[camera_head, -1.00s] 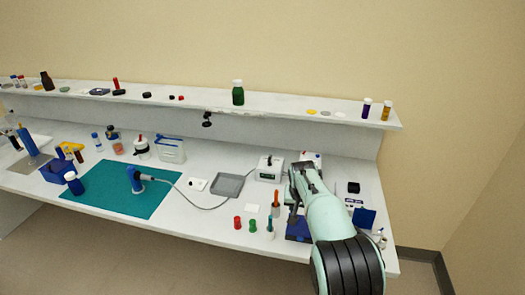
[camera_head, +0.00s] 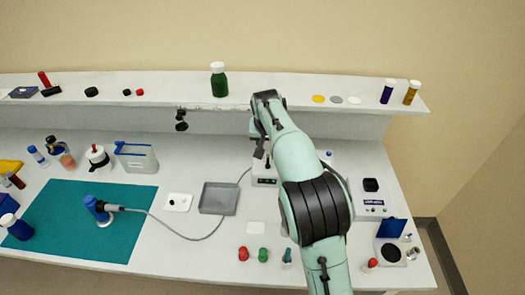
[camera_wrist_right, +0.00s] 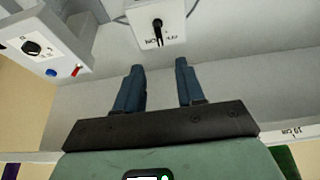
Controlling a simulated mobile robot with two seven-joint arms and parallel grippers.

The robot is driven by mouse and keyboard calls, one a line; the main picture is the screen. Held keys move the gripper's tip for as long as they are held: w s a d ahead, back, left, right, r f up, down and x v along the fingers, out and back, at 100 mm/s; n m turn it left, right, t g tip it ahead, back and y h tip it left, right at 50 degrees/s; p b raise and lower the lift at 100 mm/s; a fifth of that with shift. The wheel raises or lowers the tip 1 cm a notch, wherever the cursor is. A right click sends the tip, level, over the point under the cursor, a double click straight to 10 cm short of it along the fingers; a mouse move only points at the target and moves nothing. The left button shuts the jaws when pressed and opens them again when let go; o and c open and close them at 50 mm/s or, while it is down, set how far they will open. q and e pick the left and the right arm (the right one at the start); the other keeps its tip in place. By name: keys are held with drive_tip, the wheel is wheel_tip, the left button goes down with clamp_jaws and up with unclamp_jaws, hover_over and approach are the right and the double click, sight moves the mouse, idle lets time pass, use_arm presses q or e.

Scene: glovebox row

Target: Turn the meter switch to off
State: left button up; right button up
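A white box (camera_head: 264,181) with a black lever switch (camera_head: 268,161) stands on the bench, partly hidden behind my right arm. In the right wrist view the box (camera_wrist_right: 142,22) shows at the top, with its black lever (camera_wrist_right: 158,32) and small on/off lettering too blurred to read fully. My right gripper (camera_wrist_right: 159,64) has its two blue fingers apart with nothing between them. The lever lies beyond the fingertips, roughly in line with the gap, apart from them. In the head view my right gripper (camera_head: 258,128) is above the box. My left gripper is not in view.
Another white device (camera_wrist_right: 45,45) with a black knob, a blue button and a red switch is beside the box. A grey tray (camera_head: 218,198) and a cable lie to its left. The shelf (camera_head: 300,104) with bottles runs behind. Small red and green items stand in front.

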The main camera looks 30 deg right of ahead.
sight(268, 159)
drive_tip(key=x, duration=1.2)
drive_tip(key=shift+d+f+p, duration=0.1)
drive_tip(key=shift+f+p, duration=0.2)
drive_tip(key=shift+p, duration=0.1)
clamp_jaws()
